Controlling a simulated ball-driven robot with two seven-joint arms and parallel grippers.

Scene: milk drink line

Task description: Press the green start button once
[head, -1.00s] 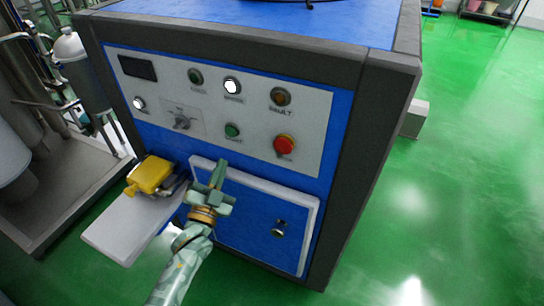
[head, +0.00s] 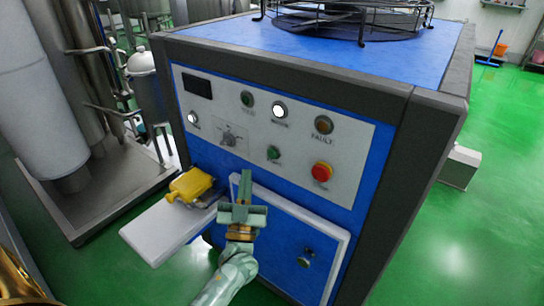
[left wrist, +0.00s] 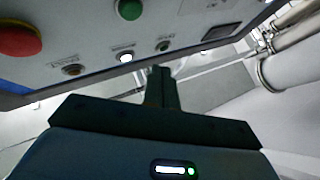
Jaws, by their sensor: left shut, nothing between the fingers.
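The green start button (head: 273,153) sits in the lower middle of the light control panel (head: 350,150), left of the red mushroom button (head: 321,171). A green button also shows large at the top of the left wrist view (left wrist: 129,9), with the red one (left wrist: 18,40) to its left. My left gripper (head: 244,175) is shut and empty, its fingers pointing up before the panel's lower edge. In the head view its tips are below and left of the green button and do not cover it. The wrist view shows the closed fingers (left wrist: 161,75) apart from that button.
A white lamp (head: 279,110) is lit above the start button, beside another green round fitting (head: 247,99). A yellow device (head: 190,186) rests on a white shelf (head: 160,232) left of my gripper. Steel tanks (head: 45,90) stand left; green floor is open right.

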